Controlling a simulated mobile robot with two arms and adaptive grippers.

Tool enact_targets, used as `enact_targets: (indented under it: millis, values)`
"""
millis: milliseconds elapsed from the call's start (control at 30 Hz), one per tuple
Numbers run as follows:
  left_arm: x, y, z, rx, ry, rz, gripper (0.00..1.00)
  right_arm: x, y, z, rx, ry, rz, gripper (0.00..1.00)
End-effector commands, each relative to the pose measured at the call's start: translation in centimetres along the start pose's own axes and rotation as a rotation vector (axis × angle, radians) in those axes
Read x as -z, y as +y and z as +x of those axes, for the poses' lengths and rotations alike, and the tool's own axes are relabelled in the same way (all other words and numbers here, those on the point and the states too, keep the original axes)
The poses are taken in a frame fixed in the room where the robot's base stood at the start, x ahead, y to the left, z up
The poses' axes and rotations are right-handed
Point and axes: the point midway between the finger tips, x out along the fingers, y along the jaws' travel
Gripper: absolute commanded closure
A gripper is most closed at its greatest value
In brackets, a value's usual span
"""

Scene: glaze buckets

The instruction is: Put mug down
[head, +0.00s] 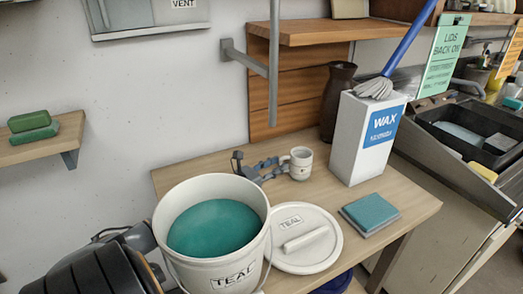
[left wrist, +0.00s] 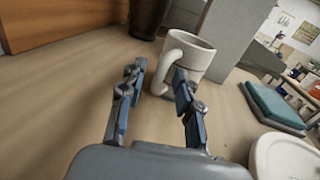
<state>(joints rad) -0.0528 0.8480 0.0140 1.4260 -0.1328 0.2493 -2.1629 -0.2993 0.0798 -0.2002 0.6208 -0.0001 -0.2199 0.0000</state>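A small off-white mug (head: 302,165) stands upright on the wooden table (head: 413,203), in front of the back board and left of the wax box. It also shows in the left wrist view (left wrist: 200,57), with its handle facing my gripper. My left gripper (head: 276,168) is low over the table just left of the mug. In the left wrist view its two fingers (left wrist: 160,72) are spread, with the handle just beyond the tips and nothing clamped between them. Whether a fingertip touches the handle I cannot tell. My right gripper is not in view.
A bucket of teal glaze (head: 215,235) stands at the table's front left, with its lid (head: 325,254) beside it. A white wax box (head: 352,150) with a mop, a dark vase (head: 337,100) and a teal sponge (head: 370,211) are nearby. A sink (head: 470,150) is at right.

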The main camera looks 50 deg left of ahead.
Motion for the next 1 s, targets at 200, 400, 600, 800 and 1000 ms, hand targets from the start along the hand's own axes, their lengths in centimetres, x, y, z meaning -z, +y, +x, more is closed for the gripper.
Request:
enact_targets:
  millis: [200, 400, 600, 800, 1000]
  values:
    - [0.4, -0.1, -3.3, 0.001, 0.005, 0.0, 0.66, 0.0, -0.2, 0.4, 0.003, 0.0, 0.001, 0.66]
    - [0.3, -0.1, -6.9, 0.001, 0.004, -0.001, 0.66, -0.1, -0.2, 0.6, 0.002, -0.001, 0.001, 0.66]
    - [0.2, -0.1, -9.9, 0.0, 0.002, -0.001, 0.66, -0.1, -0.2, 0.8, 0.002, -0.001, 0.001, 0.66]
    - [0.1, 0.0, -11.3, 0.0, 0.001, -0.001, 0.66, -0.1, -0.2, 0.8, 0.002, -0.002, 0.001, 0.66]
    - [0.0, 0.0, -11.5, 0.0, 0.0, 0.0, 0.66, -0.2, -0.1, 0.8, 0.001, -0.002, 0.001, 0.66]
